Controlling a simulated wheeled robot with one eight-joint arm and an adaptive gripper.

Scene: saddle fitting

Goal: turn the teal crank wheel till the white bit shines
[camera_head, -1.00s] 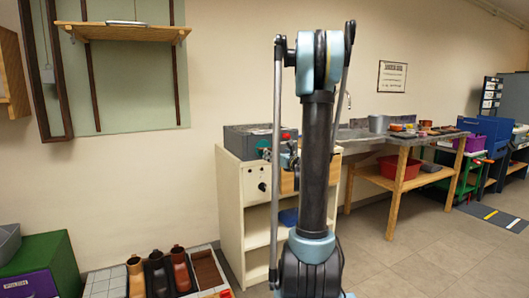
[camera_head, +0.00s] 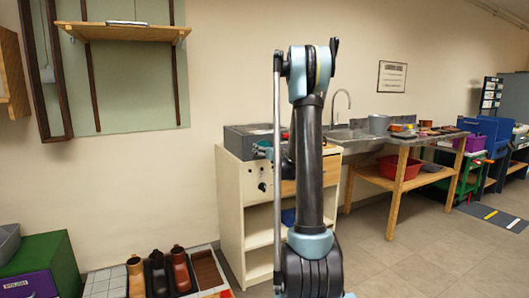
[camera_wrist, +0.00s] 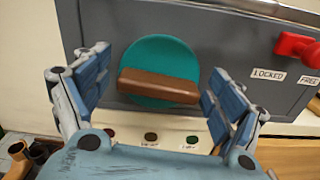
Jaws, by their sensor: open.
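The teal crank wheel (camera_wrist: 160,52) shows in the wrist view as a disc on the front of a grey box. A brown bar-like handle (camera_wrist: 158,86) crosses its lower part. My gripper (camera_wrist: 157,72) is open, one finger left of the wheel and one right of it, with the bar between them. I cannot tell whether either finger touches it. In the head view my arm hides most of this area. Small dark red, brown and green spots (camera_wrist: 192,139) sit on the cream panel below. I cannot make out a shining white bit.
A red lever (camera_wrist: 297,46) is on the box at the right, near the LOCKED and FREE labels. The grey box (camera_head: 238,141) stands on a cream cabinet (camera_head: 230,205). A sink bench (camera_head: 402,160) is to its right. Open floor lies in front at the right.

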